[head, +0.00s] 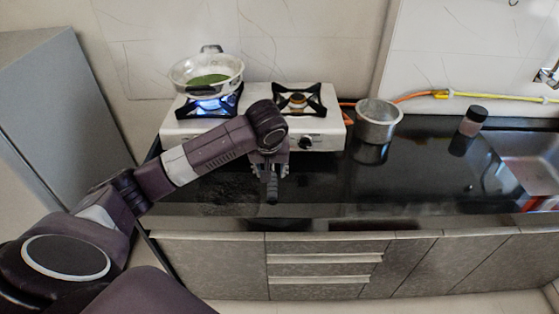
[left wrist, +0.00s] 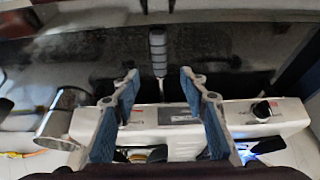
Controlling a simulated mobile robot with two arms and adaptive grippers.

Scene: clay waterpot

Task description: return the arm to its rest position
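My left arm reaches in from the left in the head view. Its gripper (head: 271,182) points down over the dark counter, in front of the white stove (head: 325,137). In the left wrist view the two blue-padded fingers of the left gripper (left wrist: 160,78) are spread apart, with nothing held between them. A narrow grey shape (left wrist: 157,45) shows beyond the fingertips; I cannot tell what it is. My right arm and gripper are not in view.
A pan (head: 207,76) with green contents sits over a blue flame on the left burner. The right burner (head: 297,99) is empty. A metal pot (head: 378,122), a jar (head: 472,121) and a sink (head: 533,160) are to the right. A grey cabinet (head: 65,110) stands at left.

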